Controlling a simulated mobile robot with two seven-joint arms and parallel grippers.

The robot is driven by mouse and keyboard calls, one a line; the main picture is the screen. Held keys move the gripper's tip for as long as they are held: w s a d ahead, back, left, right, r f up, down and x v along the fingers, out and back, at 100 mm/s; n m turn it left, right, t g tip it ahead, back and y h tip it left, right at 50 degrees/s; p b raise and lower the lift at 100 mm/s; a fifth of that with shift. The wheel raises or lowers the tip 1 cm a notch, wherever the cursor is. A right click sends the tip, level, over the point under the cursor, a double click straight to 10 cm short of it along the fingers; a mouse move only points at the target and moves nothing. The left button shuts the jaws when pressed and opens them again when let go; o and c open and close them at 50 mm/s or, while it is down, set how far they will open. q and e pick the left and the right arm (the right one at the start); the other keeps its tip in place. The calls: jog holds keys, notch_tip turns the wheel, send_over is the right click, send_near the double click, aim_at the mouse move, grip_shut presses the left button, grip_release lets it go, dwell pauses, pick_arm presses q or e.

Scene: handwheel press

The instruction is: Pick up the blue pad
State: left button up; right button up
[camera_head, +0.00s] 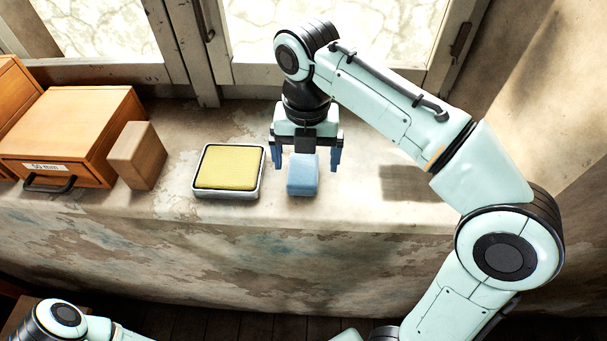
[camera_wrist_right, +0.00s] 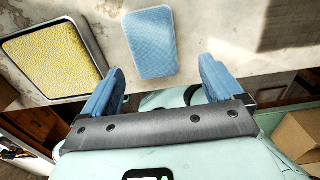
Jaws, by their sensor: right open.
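The blue pad (camera_head: 303,175) is a small light-blue block on the stone ledge, to the right of the yellow pad in its tray. My right gripper (camera_head: 306,157) points down over it, open, with one blue finger toward each side. In the right wrist view the blue pad (camera_wrist_right: 151,42) shows beyond the open right gripper (camera_wrist_right: 160,80), with a gap to both fingers and nothing held. Part of my left arm shows at the lower left of the head view, but its gripper is out of view.
A metal tray with a yellow pad (camera_head: 228,168) stands close to the left. Further left are a wooden block (camera_head: 137,155) and a wooden drawer box (camera_head: 75,135). A window frame is behind. The ledge (camera_head: 365,205) is bare on the right, and its front edge drops off.

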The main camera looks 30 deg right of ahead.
aim_at(303, 169)
jog(key=f, duration=0.1)
jog(key=w+f, duration=0.1)
jog(key=f, duration=0.2)
jog(key=shift+w+d+f+b, duration=0.1)
jog(key=shift+w+f+b, duration=0.15)
jog(key=shift+b, duration=0.15)
jog(key=shift+s+f, duration=0.1)
jog(key=shift+f, duration=0.25)
jog(key=c, duration=1.1)
